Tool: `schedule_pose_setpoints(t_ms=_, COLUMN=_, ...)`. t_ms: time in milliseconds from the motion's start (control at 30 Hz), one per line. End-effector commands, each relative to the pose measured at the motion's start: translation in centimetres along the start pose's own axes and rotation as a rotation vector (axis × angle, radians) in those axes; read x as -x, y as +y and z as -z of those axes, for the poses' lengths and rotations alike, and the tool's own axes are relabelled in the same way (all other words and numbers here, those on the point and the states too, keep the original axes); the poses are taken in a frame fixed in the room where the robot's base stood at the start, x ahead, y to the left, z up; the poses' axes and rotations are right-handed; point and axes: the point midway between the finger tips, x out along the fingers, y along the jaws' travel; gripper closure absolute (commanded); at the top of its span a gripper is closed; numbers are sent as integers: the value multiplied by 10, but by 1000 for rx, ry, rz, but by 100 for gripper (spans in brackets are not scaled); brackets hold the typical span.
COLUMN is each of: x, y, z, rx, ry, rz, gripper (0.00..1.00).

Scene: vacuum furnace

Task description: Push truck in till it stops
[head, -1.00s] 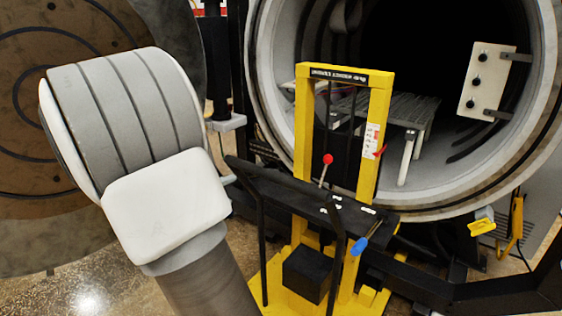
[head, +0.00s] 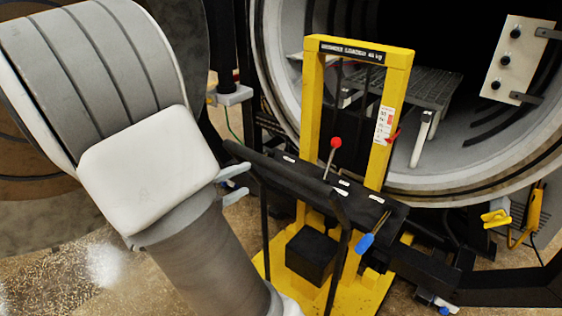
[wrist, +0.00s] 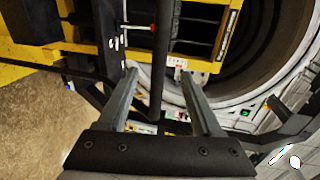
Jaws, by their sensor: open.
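The truck is a yellow upright frame (head: 312,90) on a yellow base, with a black panel and a black push bar (head: 290,178) on the near side. It stands in front of the round furnace opening (head: 480,185). A red-knobbed lever (head: 335,145) and a blue-handled tool (head: 366,242) are on it. My gripper (head: 236,183) is open, beside the left end of the black bar. In the wrist view, my gripper (wrist: 159,73) has a black bar (wrist: 162,40) running between its fingers in the picture; I cannot tell whether they touch it.
A wire rack (head: 430,88) stands inside the furnace. A white control plate (head: 515,60) is at the upper right. The large round door (head: 35,225) is at the left, behind my arm. Speckled floor (head: 110,270) is open at lower left.

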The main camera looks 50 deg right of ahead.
Motion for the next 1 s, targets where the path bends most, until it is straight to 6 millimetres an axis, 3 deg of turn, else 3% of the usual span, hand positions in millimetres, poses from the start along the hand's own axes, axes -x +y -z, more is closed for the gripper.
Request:
schedule_pose_setpoints(t_ms=400, x=-93, y=1, z=1, rx=1, ry=5, rz=0, gripper=33)
schedule_pose_setpoints(t_ms=600, x=-129, y=1, z=0, rx=-1, ry=2, rz=0, gripper=33)
schedule_pose_setpoints(t_ms=800, x=-146, y=0, z=0, rx=1, ry=0, rz=0, gripper=33)
schedule_pose_setpoints(t_ms=1000, x=-150, y=0, z=0, rx=0, ry=-1, rz=0, gripper=33)
